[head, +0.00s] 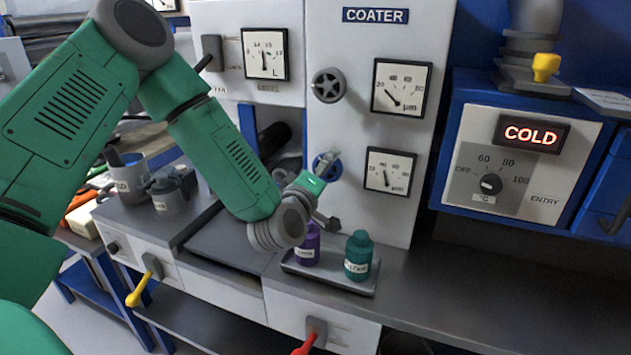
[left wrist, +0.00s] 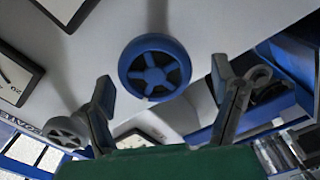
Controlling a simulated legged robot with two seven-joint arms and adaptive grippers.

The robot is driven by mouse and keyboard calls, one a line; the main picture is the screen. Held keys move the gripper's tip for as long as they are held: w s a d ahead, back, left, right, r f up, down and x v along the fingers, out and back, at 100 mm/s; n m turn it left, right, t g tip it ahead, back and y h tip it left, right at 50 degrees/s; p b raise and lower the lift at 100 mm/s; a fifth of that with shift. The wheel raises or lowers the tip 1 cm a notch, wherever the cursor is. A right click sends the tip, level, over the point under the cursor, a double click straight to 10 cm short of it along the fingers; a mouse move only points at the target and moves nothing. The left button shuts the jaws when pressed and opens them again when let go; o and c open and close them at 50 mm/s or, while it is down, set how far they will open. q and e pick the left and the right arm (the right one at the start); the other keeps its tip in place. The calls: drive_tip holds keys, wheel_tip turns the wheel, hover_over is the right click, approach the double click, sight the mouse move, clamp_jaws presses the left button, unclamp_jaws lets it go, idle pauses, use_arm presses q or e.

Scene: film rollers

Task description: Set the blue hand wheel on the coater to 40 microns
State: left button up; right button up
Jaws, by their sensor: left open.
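The blue hand wheel (head: 321,163) is on the white front panel of the coater (head: 420,40), partly hidden by my left gripper (head: 328,190). In the left wrist view, the blue wheel (left wrist: 154,68) is seen with its spokes, ahead of and between the two spread fingertips of my left gripper (left wrist: 163,88). The fingers are open and appear apart from the rim. Right of the wheel is the lower micron dial (head: 390,173); its needle leans up and slightly left, and its exact reading is too small to tell. My right gripper is not in view.
A grey hand wheel (head: 328,85) and the upper micron dial (head: 401,88) sit above on the panel. Below, a purple bottle (head: 308,245) and a teal bottle (head: 357,256) stand on a small tray (head: 330,279). The bench (head: 450,300) to the right is clear.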

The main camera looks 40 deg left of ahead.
use_arm(q)
drive_tip(key=v, duration=1.1)
drive_tip(key=shift+s, duration=0.15)
drive_tip(key=shift+a+f, duration=0.1)
drive_tip(key=s+d+f+m+g+h, duration=0.2)
drive_tip(key=d+f+m, duration=0.1)
drive_tip(key=f, duration=0.3)
drive_tip(key=s+d+f+m+g+h, duration=0.2)
drive_tip(key=s+f+m+g, duration=0.1)
drive_tip(key=f, duration=0.4)
drive_tip(key=s+d+f+m+g+h, duration=0.1)
drive_tip(key=s+d+f+m+g, duration=0.15)
drive_tip(key=f, duration=0.35)
drive_tip(key=s+f+m+g, duration=0.3)
drive_tip(key=s+f, duration=0.3)
drive_tip(key=s, duration=0.3)
drive_tip(key=s+f+m+g+b, duration=0.1)
drive_tip(key=s+f+m+g, duration=0.3)
drive_tip(key=s, duration=0.6)
wheel_tip(320, 180, down, 3)
drive_tip(key=shift+a+r+g+y, duration=0.15)
drive_tip(key=shift+a+g+y, duration=0.25)
drive_tip(key=shift+g, duration=0.75)
drive_tip(key=shift+m, duration=0.25)
